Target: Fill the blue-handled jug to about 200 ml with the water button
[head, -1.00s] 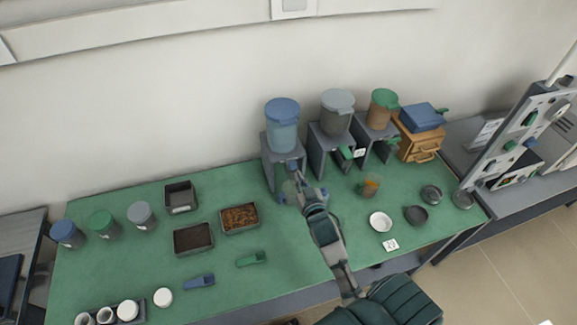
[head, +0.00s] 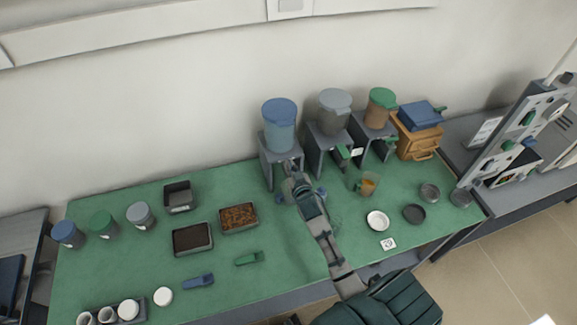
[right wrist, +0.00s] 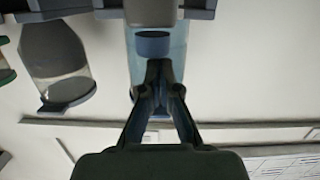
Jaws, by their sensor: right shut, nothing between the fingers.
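The blue-lidded water dispenser (head: 280,128) stands on a grey stand at the back of the green table. Its blue button (right wrist: 152,43) shows in the right wrist view. My right gripper (head: 292,168) is shut and empty in front of this dispenser. In the right wrist view its fingertips (right wrist: 158,64) are closed together right by the button; I cannot tell whether they touch it. Blue parts show on both sides of the gripper in the head view, perhaps including the jug's blue handle (head: 321,193). The jug itself is mostly hidden, so its water level cannot be read. My left gripper is out of view.
A grey-lidded dispenser (head: 334,112) and a green-lidded one (head: 381,108) stand just to the right. A jug with orange contents (head: 369,184) and several small dishes are on the right of the table. Trays, scoops and lidded jars lie to the left.

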